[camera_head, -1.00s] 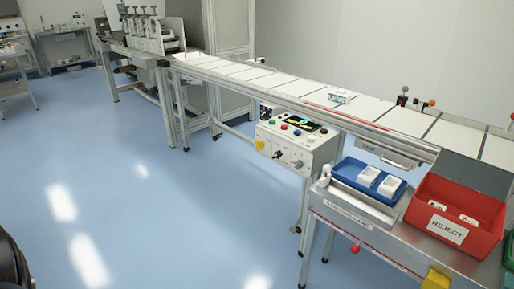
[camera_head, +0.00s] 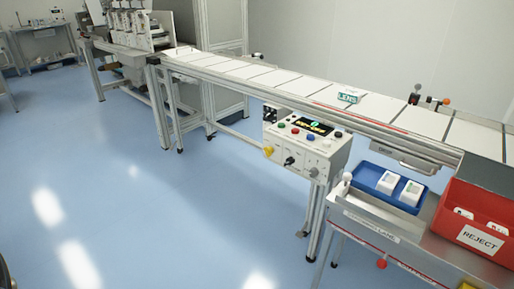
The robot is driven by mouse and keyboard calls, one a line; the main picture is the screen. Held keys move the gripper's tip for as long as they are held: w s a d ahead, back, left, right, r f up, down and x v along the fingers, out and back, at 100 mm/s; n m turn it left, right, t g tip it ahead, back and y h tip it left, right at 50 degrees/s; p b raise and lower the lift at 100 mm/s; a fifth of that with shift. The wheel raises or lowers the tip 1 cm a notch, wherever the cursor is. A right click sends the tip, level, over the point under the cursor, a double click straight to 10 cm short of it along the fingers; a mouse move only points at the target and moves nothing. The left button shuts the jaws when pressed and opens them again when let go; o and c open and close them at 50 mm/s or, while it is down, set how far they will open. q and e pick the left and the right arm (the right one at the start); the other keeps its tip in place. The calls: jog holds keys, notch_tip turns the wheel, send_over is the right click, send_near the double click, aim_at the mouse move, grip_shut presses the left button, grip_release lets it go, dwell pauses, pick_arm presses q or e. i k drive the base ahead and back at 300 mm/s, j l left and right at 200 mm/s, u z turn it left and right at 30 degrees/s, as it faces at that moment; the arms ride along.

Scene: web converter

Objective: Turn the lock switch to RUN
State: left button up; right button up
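A white control box (camera_head: 308,140) is mounted at the front of the conveyor, right of the picture's middle. Its sloped top has a small dark display (camera_head: 314,127) and several coloured buttons. Its front face carries a yellow knob (camera_head: 268,151) at the left, a black rotary switch (camera_head: 289,161) in the middle and a small round silver-grey fitting (camera_head: 314,172) at the right. The labels on it are too small to read, so I cannot tell which one is the lock switch or its setting. Neither of my grippers is in view.
A long conveyor (camera_head: 240,80) runs from the back left to the right. A steel bench (camera_head: 400,245) at the right bears a blue tray (camera_head: 366,178) with white items and a red REJECT bin (camera_head: 459,215). The blue floor (camera_head: 170,215) at the left and front is clear.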

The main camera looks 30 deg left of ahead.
aim_at(268, 151)
jog(key=i+j, duration=0.1)
jog(key=j, duration=0.35)
jog(key=i+j, duration=0.1)
jog(key=j, duration=0.35)
jog(key=i+j, duration=0.1)
jog(key=j, duration=0.4)
jog(key=i+j, duration=0.1)
jog(key=j, duration=0.35)
jog(key=i+j, duration=0.1)
jog(key=j, duration=0.35)
jog(key=i+j, duration=0.1)
jog(key=j, duration=0.35)
jog(key=i+j, duration=0.1)
jog(key=j, duration=0.4)
jog(key=i+j, duration=0.1)
jog(key=j, duration=0.35)
jog(key=i, duration=0.45)
